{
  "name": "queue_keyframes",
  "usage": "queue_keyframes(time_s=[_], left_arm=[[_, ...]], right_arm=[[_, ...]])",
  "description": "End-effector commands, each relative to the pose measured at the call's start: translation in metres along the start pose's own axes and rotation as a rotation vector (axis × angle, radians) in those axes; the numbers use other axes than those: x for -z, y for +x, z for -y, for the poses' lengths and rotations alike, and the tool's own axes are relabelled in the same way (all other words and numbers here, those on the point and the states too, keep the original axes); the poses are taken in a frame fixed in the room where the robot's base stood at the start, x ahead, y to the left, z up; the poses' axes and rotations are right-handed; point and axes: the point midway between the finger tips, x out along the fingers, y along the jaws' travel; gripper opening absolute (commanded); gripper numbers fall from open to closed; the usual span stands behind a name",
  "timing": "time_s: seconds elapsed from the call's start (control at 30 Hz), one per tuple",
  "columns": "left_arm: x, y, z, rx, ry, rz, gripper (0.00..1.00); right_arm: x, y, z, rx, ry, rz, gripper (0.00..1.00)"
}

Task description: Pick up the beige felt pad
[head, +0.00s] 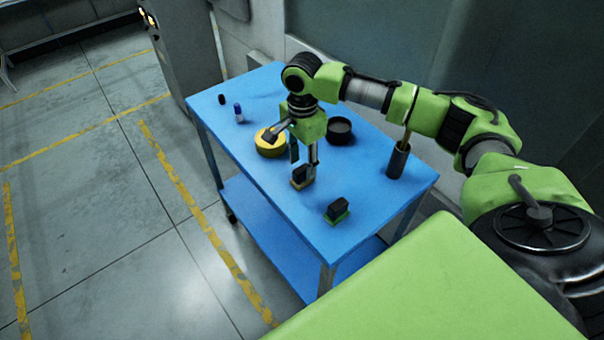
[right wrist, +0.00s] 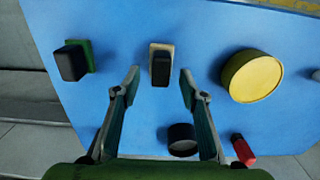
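The beige felt pad (right wrist: 152,82) has a black block-shaped grip on top and lies on the blue table. It shows in the head view (head: 300,185) below my right gripper, partly covered by a finger. My right gripper (right wrist: 160,84) is open and empty, with one finger at each side of the pad's line in the wrist view. In the head view my right gripper (head: 303,157) points down over the pad; I cannot tell the exact gap. My left gripper is not in view.
A green pad with a black grip (head: 338,211) lies nearby. A yellow round object (head: 269,146), a black round dish (head: 340,131), a dark holder (head: 397,162) and a blue-topped marker (head: 238,113) stand around. A red object (right wrist: 243,151) shows in the wrist view. The table's front left (head: 245,158) is clear.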

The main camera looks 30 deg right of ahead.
Motion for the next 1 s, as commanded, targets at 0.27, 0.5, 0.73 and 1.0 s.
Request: queue_keyframes(time_s=[0.27,0.5,0.73,1.0], left_arm=[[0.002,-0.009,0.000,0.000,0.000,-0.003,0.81],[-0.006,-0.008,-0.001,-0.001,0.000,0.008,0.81],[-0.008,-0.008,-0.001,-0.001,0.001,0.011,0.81],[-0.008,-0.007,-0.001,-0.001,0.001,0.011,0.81]], right_arm=[[-0.001,0.030,0.001,0.000,-0.001,0.000,0.39],[-0.001,0.032,0.001,0.000,-0.001,0.000,0.34],[-0.001,0.032,0.001,0.000,-0.001,0.000,0.00],[-0.001,0.030,0.001,0.001,-0.001,0.000,0.00]])
